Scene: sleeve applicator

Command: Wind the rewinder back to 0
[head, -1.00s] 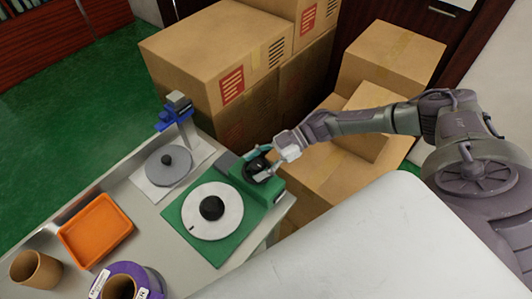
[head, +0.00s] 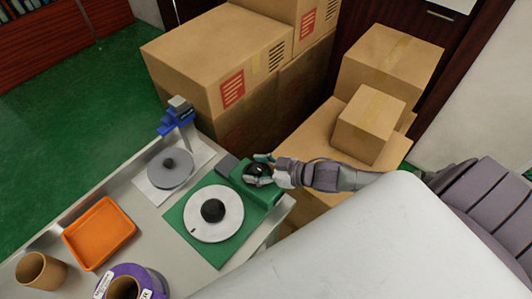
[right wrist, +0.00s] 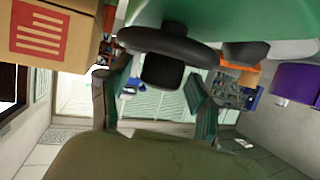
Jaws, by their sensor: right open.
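The rewinder is a green base (head: 188,232) with a white disc (head: 228,222) and a black hub at its middle. At its back right is a green housing (head: 262,196) with a black knob (head: 259,169) on it. My right gripper (head: 257,173) is open at this knob, with its fingers on either side of it. In the right wrist view the black knob (right wrist: 168,48) shows ahead of the open fingers (right wrist: 155,95). I cannot tell whether the fingers touch it. Any scale marks are too small to read. My left gripper is not in view.
A grey disc (head: 170,168) on a pale plate and a blue post device (head: 176,118) stand behind. An orange tray (head: 99,233), a cardboard core (head: 40,270) and a purple roll (head: 130,270) lie left and front. Cardboard boxes (head: 215,60) crowd behind the table.

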